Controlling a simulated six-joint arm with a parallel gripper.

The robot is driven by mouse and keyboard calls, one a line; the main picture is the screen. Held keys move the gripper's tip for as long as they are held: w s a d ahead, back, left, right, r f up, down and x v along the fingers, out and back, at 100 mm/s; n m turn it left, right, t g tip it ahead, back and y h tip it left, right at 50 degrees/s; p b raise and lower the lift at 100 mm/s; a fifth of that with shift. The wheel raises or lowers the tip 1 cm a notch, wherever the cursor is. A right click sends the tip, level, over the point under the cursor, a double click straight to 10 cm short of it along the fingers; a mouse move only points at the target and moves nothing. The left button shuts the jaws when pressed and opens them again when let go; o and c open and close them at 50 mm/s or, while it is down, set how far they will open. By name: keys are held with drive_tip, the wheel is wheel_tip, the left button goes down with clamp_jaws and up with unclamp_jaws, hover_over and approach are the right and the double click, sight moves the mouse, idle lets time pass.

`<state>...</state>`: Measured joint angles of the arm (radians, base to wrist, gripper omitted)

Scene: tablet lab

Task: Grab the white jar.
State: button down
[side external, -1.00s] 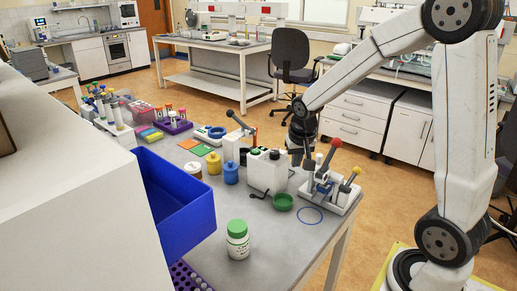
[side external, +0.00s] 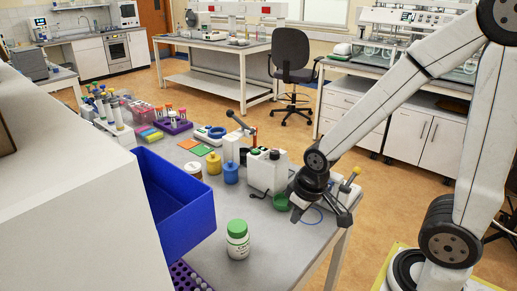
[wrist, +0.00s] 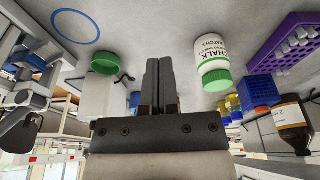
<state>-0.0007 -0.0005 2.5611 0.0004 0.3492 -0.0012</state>
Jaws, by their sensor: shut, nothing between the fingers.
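The white jar (side external: 237,246) has a green lid and stands upright near the front edge of the bench, right of the blue bin. In the wrist view, which shows the scene upside down, the jar (wrist: 211,50) is right of the fingers and its label reads "CHALK". My gripper (wrist: 159,62) is shut, its two dark fingers together with nothing between them. In the side view my gripper (side external: 297,213) is right of the jar, clearly apart from it. Its fingertips are hard to make out there.
A blue bin (side external: 180,215) stands left of the jar. A purple rack (wrist: 281,46) and a brown bottle (wrist: 292,122) show in the wrist view. Bench between jar and gripper is clear.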

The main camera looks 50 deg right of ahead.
idle(0.3)
unclamp_jaws()
drive_tip(key=n+t+y, duration=0.7)
drive_tip(key=n+y, duration=0.2)
drive_tip(key=y, duration=0.1)
approach(244, 224)
drive_tip(key=shift+x, duration=2.75)
